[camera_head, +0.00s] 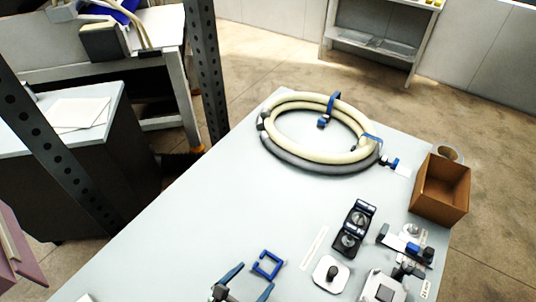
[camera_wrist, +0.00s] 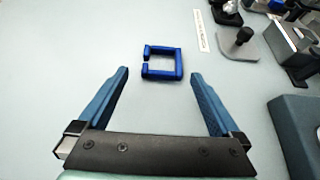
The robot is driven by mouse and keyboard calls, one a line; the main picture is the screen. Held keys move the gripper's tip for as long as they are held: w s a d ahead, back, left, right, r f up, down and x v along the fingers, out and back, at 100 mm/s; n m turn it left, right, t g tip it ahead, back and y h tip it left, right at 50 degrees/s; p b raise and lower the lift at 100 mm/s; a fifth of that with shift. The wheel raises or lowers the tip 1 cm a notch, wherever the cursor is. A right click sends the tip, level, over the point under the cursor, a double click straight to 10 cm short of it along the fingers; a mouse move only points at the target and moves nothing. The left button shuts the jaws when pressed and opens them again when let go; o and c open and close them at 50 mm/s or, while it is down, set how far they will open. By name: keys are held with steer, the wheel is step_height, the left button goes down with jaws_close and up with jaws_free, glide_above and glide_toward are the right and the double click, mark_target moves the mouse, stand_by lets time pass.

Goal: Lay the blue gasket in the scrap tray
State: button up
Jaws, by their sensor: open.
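The blue gasket (camera_head: 275,256) is a small square frame with a gap in one side. It lies flat on the pale table near the front; it also shows in the wrist view (camera_wrist: 180,63), beyond my fingertips. My gripper (camera_head: 257,274) is open and empty, its two blue fingers spread wide. In the wrist view my gripper (camera_wrist: 160,73) points toward the gasket, with a finger to either side of its line. No contact is visible. A brown open-topped box (camera_head: 441,204) stands at the table's right edge; no label shows whether it is the scrap tray.
A coiled cream and grey hose (camera_head: 288,158) lies at the table's far end. A black two-roller device (camera_head: 354,229), a white plate with a black knob (camera_head: 331,274) and several metal fixtures crowd the right side. The table (camera_head: 205,222) is clear left of the gasket.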

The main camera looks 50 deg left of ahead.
mark_target(272, 258)
steer(key=x, duration=0.4)
steer(key=shift+w+d, duration=0.1)
steer(key=shift+w, duration=0.4)
steer(key=shift+c, duration=0.2)
steer(key=shift+r+p, duration=0.1)
steer(key=shift+p, duration=0.2)
steer(key=c, duration=1.3)
